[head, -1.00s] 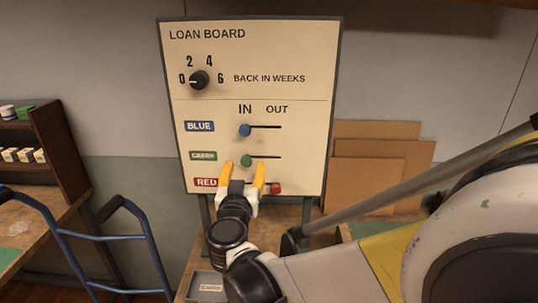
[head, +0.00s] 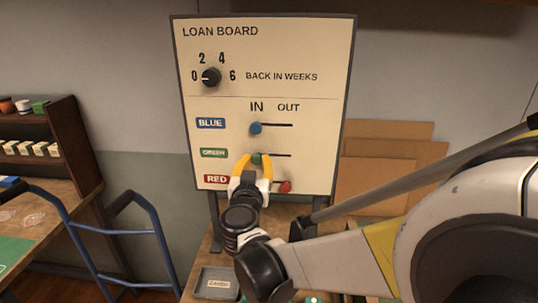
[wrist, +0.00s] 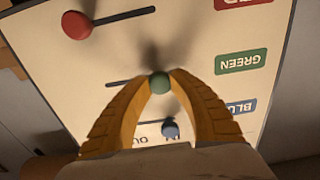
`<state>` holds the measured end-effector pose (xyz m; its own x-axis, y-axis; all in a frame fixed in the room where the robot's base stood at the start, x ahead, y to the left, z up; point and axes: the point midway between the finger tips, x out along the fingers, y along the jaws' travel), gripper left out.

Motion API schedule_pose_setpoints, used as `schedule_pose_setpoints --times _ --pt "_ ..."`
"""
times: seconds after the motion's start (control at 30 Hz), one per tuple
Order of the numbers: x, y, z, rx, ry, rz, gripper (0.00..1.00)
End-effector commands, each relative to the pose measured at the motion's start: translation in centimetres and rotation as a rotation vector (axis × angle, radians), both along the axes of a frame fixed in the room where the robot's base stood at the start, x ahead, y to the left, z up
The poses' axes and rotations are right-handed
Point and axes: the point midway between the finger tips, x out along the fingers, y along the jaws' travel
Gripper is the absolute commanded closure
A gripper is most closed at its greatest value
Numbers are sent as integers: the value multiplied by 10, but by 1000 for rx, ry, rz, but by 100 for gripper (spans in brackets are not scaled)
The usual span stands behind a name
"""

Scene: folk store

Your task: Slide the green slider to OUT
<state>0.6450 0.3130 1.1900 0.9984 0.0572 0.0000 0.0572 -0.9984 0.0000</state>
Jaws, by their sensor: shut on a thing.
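The green slider (head: 257,159) is a small round knob at the left, IN end of its dark slot on the loan board (head: 300,50). The slot runs right from it toward the OUT side. My gripper (head: 256,161) faces the board with its yellow fingers closed around the green knob. In the wrist view, where the board appears upside down, the green knob (wrist: 160,84) sits between the two fingertips and its slot runs to the left.
The blue slider (head: 255,128) is at the IN end, above. The red slider (head: 285,187) is at the OUT end, below and right of my gripper. A dial (head: 211,77) is at the upper left. A grey tray (head: 217,284) lies below the board.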

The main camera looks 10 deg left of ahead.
Motion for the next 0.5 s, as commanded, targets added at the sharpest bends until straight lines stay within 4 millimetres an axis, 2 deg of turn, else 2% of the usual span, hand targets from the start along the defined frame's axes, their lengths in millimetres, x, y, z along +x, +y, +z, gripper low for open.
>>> schedule_pose_setpoints --times 0.17,0.5 --pt "0 -3 0 0 0 0 88" --pt "1 -23 0 0 0 -1 88"
